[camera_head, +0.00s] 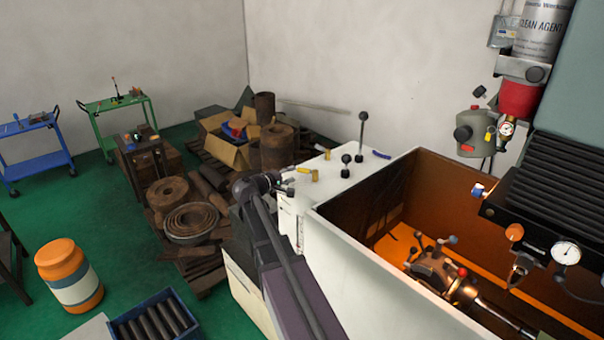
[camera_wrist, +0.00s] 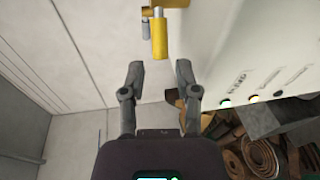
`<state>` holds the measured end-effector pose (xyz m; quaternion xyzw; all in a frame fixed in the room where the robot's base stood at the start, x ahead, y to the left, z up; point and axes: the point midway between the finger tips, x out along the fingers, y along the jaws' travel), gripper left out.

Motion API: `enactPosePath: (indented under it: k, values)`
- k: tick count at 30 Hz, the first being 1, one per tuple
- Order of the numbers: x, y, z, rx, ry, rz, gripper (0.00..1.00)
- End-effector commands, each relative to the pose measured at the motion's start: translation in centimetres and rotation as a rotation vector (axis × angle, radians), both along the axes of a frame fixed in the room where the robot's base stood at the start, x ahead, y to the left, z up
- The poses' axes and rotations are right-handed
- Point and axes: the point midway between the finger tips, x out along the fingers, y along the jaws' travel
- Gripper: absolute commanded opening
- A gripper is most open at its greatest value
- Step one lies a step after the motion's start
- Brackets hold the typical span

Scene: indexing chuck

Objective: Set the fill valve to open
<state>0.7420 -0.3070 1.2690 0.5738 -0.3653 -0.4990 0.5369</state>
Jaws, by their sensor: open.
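A yellow handle (camera_wrist: 159,38) with a small grey piece beside it shows at the top of the wrist view, joined to yellow parts above; it may be the fill valve, but I cannot read a label on it. In the head view, small yellow parts (camera_head: 303,170) stand at the edge of the white machine top (camera_head: 335,175). My gripper (camera_wrist: 158,68) is open and empty, its two fingers apart. The yellow handle lies ahead of the gap between the fingertips, not between them. In the head view my gripper (camera_head: 285,185) is beside the yellow parts, at the machine's left edge.
Black ball-topped levers (camera_head: 362,125) rise from the machine top. The orange-lit enclosure (camera_head: 390,245) with the chuck is at right. A white panel (camera_wrist: 255,50) with lights fills the wrist view's upper right. Scrap metal and pallets (camera_head: 200,220) lie left of the machine.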

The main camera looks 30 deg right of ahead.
Motion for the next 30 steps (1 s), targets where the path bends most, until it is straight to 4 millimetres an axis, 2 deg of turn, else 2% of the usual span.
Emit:
enactPosePath:
  k: [6, 12, 18, 26, 27, 30]
  values:
    - [0.9, -3.3, -0.7, 0.0, 0.0, -0.002, 0.41]
    - [1.3, -5.2, -1.0, 0.0, 0.0, -0.001, 0.41]
    - [1.5, -6.0, -1.1, 0.0, 0.0, 0.0, 0.41]
    - [1.4, -6.0, -1.1, 0.0, 0.0, 0.0, 0.41]
    - [1.4, -6.0, -1.1, 0.0, 0.0, -0.001, 0.38]
    - [1.4, -6.0, -1.1, 0.0, 0.0, -0.001, 0.08]
